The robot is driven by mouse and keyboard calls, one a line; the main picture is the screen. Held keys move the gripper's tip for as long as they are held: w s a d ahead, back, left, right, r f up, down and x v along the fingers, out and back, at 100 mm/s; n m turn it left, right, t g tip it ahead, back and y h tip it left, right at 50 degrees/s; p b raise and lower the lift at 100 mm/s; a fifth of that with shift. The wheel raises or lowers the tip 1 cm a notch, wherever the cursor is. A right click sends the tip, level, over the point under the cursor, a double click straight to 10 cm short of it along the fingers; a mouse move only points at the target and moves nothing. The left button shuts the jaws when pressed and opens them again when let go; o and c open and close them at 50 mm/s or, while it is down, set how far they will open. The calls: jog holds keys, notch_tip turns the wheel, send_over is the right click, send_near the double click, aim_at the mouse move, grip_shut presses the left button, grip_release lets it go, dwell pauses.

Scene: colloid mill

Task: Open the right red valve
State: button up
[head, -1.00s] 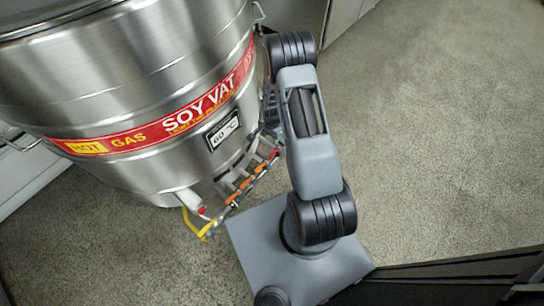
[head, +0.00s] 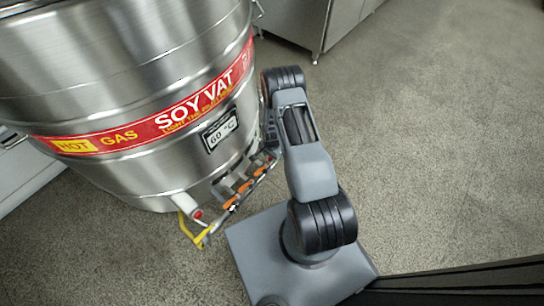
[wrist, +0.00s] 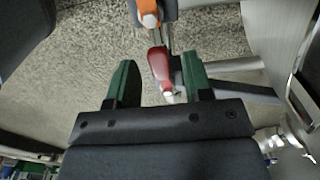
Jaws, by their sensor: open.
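In the wrist view a red valve handle (wrist: 160,68) stands on a thin pipe, its pale metal end toward me. My gripper (wrist: 158,64) has its two green fingers apart, one on each side of the red handle; the right finger is very close to it, and I cannot tell whether they touch. In the head view my arm hides most of the gripper and this red handle, beside the right end of the pipe rack at the foot of the steel soy vat (head: 120,80). A small red part (head: 198,214) shows at the rack's left end.
An orange valve handle (wrist: 148,12) lies just beyond the red one in the wrist view. Several orange handles (head: 231,202) line the rack in the head view. A yellow handle (head: 193,232) sticks out at its left end. Floor (head: 430,150) to the right is clear.

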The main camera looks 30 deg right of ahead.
jog(key=shift+f, duration=0.1)
grip_shut()
dwell(0.4)
